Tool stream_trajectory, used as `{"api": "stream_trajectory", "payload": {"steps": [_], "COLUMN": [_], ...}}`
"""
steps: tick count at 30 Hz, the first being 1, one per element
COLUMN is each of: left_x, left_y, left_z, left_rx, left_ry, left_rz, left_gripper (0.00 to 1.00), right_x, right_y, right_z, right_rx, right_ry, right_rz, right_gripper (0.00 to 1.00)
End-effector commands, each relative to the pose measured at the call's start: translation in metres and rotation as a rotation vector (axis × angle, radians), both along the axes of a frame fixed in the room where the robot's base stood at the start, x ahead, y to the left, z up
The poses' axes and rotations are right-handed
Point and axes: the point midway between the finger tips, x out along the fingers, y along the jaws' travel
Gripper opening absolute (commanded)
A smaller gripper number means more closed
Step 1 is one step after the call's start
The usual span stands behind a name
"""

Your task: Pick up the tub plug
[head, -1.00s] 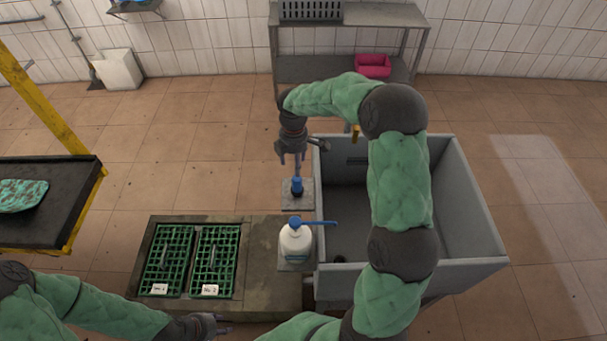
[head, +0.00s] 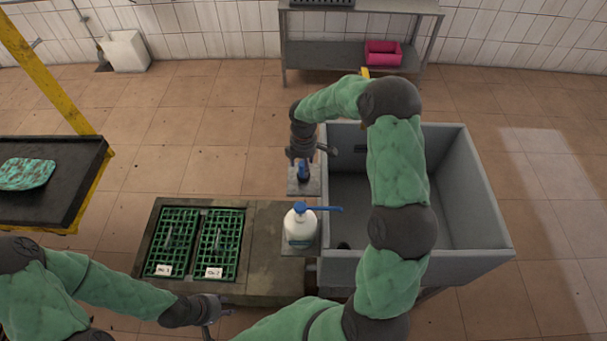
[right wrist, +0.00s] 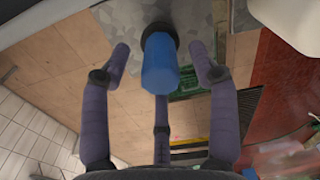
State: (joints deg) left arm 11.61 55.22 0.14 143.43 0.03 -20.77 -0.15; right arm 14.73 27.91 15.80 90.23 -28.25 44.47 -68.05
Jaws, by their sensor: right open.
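The tub plug (head: 304,173) has a blue grip on a dark base and stands on a small grey plate left of the grey tub. My right gripper (head: 306,158) is over it from above, with its fingers spread. In the right wrist view the plug's blue grip (right wrist: 160,66) shows between the open fingers (right wrist: 163,75), with gaps at both sides. The dark base is partly hidden behind the grip. My left gripper (head: 214,312) is low at the front, away from the plug, with its fingers apart and empty.
A white pump bottle (head: 298,226) with a blue nozzle stands just in front of the plug. The grey tub (head: 485,200) is to the right, with a dark round spot inside. Green grates (head: 218,245) lie to the left. A dark tray table (head: 70,185) is at far left.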

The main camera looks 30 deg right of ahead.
Motion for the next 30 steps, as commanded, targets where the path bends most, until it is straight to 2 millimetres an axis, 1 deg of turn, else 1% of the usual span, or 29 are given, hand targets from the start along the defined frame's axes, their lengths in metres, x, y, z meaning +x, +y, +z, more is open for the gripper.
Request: {"api": "stream_trajectory", "payload": {"steps": [1, 3, 8, 11, 12, 14, 15, 25, 28, 30], "left_x": [0.0, 0.0, 0.0, 0.0, 0.0, 0.0, 0.0, 0.0, 0.0, 0.0], "left_y": [0.0, 0.0, 0.0, 0.0, 0.0, 0.0, 0.0, 0.0, 0.0, 0.0], "left_z": [-0.001, -0.001, -0.001, -0.001, -0.001, -0.001, -0.001, 0.0, 0.001, 0.003], "left_rx": [0.0, 0.0, 0.0, 0.0, 0.0, 0.0, 0.0, 0.0, 0.0, 0.0], "left_ry": [0.0, 0.0, 0.0, 0.0, 0.0, 0.0, 0.0, 0.0, 0.0, 0.0], "left_rz": [0.0, 0.0, 0.0, 0.0, 0.0, 0.0, 0.0, 0.0, 0.0, 0.0], "left_gripper": [0.4, 0.4, 0.4, 0.4, 0.4, 0.4, 0.4, 0.4, 0.4, 0.4], "right_x": [0.0, 0.0, 0.0, 0.0, 0.0, 0.0, 0.0, 0.001, 0.002, 0.002], "right_y": [0.0, 0.0, 0.0, 0.0, 0.0, 0.0, 0.0, 0.0, 0.0, 0.0], "right_z": [-0.005, -0.007, -0.006, -0.006, -0.006, -0.006, -0.006, -0.003, 0.007, 0.018], "right_rx": [0.0, -0.001, -0.001, -0.001, -0.001, -0.001, 0.0, -0.001, -0.001, -0.001], "right_ry": [0.0, -0.001, -0.002, -0.002, -0.002, -0.002, -0.001, -0.003, -0.005, -0.005], "right_rz": [0.0, 0.0, 0.0, 0.001, 0.0, 0.0, 0.001, 0.0, -0.001, 0.0], "right_gripper": [0.61, 0.61, 0.61, 0.35, 0.24, 0.07, 0.0, 0.0, 0.0, 0.0]}}
